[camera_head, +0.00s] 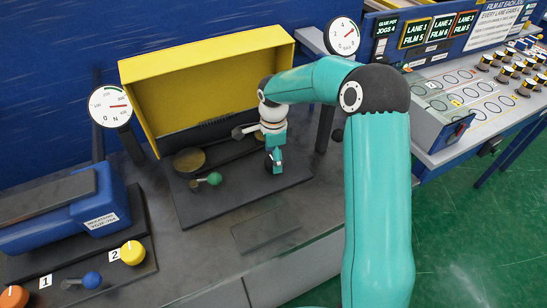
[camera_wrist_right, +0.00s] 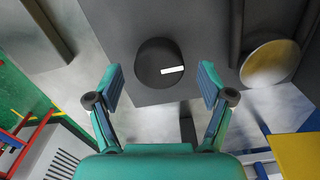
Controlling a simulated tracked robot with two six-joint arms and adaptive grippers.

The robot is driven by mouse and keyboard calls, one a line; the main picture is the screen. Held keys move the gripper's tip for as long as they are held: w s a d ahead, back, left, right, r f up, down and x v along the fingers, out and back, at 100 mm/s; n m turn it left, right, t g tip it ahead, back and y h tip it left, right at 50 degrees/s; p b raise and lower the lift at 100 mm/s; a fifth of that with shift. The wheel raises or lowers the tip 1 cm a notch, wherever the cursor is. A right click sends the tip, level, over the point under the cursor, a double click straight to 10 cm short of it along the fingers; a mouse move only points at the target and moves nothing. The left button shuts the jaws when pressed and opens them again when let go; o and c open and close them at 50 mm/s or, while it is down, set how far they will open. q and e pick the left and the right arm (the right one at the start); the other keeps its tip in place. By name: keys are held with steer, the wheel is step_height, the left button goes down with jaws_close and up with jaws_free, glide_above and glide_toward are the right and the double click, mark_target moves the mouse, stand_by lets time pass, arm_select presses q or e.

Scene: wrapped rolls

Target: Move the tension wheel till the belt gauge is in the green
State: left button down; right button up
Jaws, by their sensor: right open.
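My right gripper (camera_head: 276,160) points down over the dark plate under the raised yellow cover. In the right wrist view the gripper (camera_wrist_right: 160,84) is open, its two fingers apart with nothing between the pads. A round black knob (camera_wrist_right: 155,60) with a white mark, possibly the tension wheel, lies ahead between the fingertips; I cannot tell whether they touch it. In the head view my gripper seems to hide it. A white dial (camera_head: 110,106) marked N with a red needle stands left of the cover, and another dial (camera_head: 343,36) stands right. My left gripper is out of view.
The yellow cover (camera_head: 205,80) stands behind the plate (camera_head: 245,195). A brass disc (camera_head: 189,160) and a green-knobbed lever (camera_head: 214,179) are left of my gripper. A blue unit (camera_head: 75,205) and yellow knob (camera_head: 132,252) are at left. A panel with several rolls is at right.

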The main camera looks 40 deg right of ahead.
steer(key=shift+f, duration=0.75)
steer(key=c, duration=1.2)
steer(key=shift+o, duration=0.2)
